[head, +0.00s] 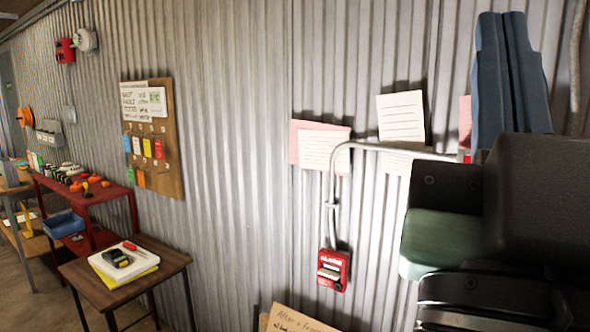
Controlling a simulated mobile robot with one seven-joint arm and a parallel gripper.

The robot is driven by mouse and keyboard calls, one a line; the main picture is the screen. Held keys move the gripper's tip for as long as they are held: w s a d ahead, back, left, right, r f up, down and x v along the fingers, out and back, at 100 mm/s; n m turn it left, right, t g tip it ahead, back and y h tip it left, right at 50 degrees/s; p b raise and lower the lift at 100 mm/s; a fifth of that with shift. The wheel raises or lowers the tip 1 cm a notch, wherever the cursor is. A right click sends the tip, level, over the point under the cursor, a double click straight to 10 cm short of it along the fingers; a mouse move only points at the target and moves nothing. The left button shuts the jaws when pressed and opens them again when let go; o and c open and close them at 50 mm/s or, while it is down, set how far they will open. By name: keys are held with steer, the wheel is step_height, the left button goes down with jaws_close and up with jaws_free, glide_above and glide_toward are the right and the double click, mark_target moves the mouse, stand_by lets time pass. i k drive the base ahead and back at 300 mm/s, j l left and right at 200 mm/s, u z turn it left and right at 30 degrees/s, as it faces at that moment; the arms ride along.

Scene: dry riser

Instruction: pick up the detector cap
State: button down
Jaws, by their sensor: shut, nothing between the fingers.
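I cannot pick out the detector cap for certain. Several small red, orange, white and dark pieces (84,181) crowd the top of the red shelf unit (110,193) at the left, too small to tell apart. A round white device (86,40) is on the wall at the upper left, beside a red one (65,51). My gripper (500,14) is at the upper right, close to the camera, with its two blue-grey fingers pointing up. The fingers are together, with nothing seen between them. It is far from the shelf.
A blue bin (64,224) sits in the red unit. A cork board (154,180), papers and a red alarm box (333,270) with conduit are on the corrugated wall.

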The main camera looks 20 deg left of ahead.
mark_target(76, 187)
steer(key=k+j, duration=0.15)
steer(key=j, duration=0.3)
steer(key=k+j, duration=0.15)
steer(key=j, duration=0.25)
steer(key=k+j+u, duration=0.1)
steer(key=j, duration=0.35)
steer(key=k+j+u, duration=0.15)
steer(key=j, duration=1.1)
steer(key=j+u, duration=0.15)
steer(key=j, duration=1.1)
steer(key=i+j, duration=0.1)
steer(key=j, duration=0.3)
steer(key=i+j+u, duration=0.1)
steer(key=j, duration=0.35)
steer(key=i+j, duration=0.1)
steer(key=j, duration=0.3)
steer(key=i+j+u, duration=0.1)
steer(key=j, duration=0.35)
steer(key=i+j, duration=0.15)
steer(key=j, duration=0.25)
steer(key=i+j+u, duration=0.1)
steer(key=i+j, duration=0.4)
steer(key=j, duration=0.1)
